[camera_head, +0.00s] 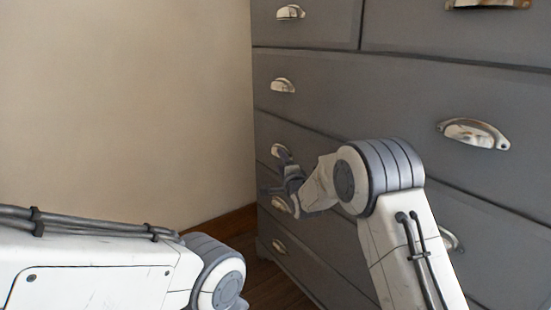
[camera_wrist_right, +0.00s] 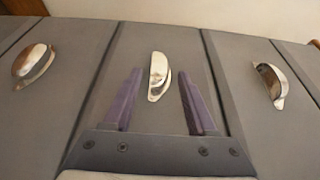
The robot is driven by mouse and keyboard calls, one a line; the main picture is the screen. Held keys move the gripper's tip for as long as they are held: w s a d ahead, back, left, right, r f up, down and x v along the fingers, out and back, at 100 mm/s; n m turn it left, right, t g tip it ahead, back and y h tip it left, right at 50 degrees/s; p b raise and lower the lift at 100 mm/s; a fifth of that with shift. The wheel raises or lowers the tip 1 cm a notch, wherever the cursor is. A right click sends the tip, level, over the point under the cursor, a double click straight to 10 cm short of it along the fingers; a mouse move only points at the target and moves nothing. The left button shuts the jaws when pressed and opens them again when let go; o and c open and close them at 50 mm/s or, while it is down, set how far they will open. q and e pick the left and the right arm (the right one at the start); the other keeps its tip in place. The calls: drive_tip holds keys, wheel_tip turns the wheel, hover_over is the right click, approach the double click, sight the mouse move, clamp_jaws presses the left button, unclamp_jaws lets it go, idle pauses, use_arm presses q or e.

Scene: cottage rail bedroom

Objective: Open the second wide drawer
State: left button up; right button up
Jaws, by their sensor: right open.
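The grey dresser (camera_head: 330,75) has smaller drawers on top and wide drawers below, all looking shut. The second wide drawer has a silver cup handle (camera_head: 281,151) at its left end. My right gripper (camera_head: 276,189) is in front of the left handles, just below this one in the head view. In the right wrist view the right gripper (camera_wrist_right: 162,105) is open and empty, with its purple fingers on either side of a silver handle (camera_wrist_right: 158,77). I cannot tell whether they touch it. My left arm crosses the lower left; its gripper is out of view.
Other cup handles sit above (camera_head: 283,86) and below (camera_head: 279,246), and in the wrist view to the left (camera_wrist_right: 34,66) and right (camera_wrist_right: 271,85). A bare wall (camera_head: 120,100) stands left of the dresser. My right forearm hides part of the lower drawers.

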sight(276, 154)
drive_tip(key=b+x, duration=0.1)
drive_tip(key=x, duration=0.6)
drive_tip(key=shift+w+a+b, duration=0.1)
drive_tip(key=shift+w+b, duration=0.1)
drive_tip(key=shift+b, duration=0.1)
clamp_jaws()
drive_tip(key=shift+f, duration=0.15)
